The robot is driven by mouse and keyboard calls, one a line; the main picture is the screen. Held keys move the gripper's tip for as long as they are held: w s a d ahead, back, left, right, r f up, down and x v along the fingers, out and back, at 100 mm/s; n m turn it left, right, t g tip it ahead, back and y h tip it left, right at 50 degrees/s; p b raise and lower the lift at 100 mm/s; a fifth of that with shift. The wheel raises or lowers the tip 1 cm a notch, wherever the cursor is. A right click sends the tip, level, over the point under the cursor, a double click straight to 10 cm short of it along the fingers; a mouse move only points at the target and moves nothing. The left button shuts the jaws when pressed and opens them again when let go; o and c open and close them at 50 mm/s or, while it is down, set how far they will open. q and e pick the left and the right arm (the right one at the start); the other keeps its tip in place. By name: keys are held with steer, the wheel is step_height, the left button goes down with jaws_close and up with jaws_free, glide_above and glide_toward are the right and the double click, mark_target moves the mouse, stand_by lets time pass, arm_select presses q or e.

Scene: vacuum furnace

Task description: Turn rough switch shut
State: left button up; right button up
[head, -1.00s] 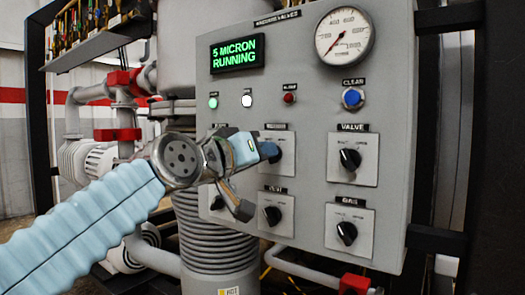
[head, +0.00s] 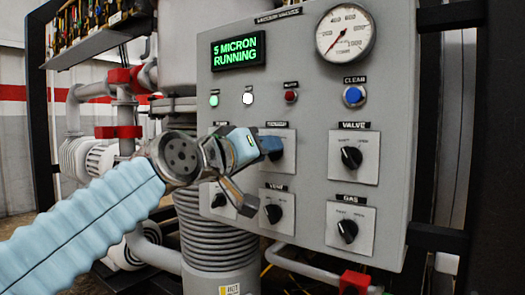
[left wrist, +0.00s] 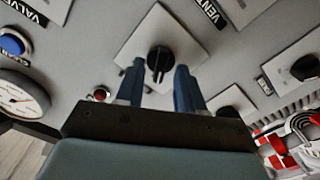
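The rough switch is a black knob on a square pale plate (head: 287,165) in the middle of the panel's upper switch row. In the head view my left gripper (head: 272,147) covers this knob. In the left wrist view the black knob (left wrist: 159,60) shows just ahead of the gap between the two blue fingers of my left gripper (left wrist: 160,84). The fingers are apart, one on each side of the knob's line, and no contact shows. My right gripper is in neither view.
The grey panel (head: 300,20) also carries the vent knob (head: 273,214), valve knob (head: 351,157), gas knob (head: 348,230), blue clear button (head: 353,95) and a round gauge (head: 346,31). The green display (head: 238,52) reads "5 MICRON RUNNING". A ribbed column (head: 218,235) stands below.

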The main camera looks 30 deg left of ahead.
arm_select(q)
steer(key=shift+s, duration=0.1)
steer(key=s+a+b, duration=0.1)
steer(key=s+b, duration=0.1)
steer(key=s, duration=1.1)
steer(key=shift+s+b, duration=0.3)
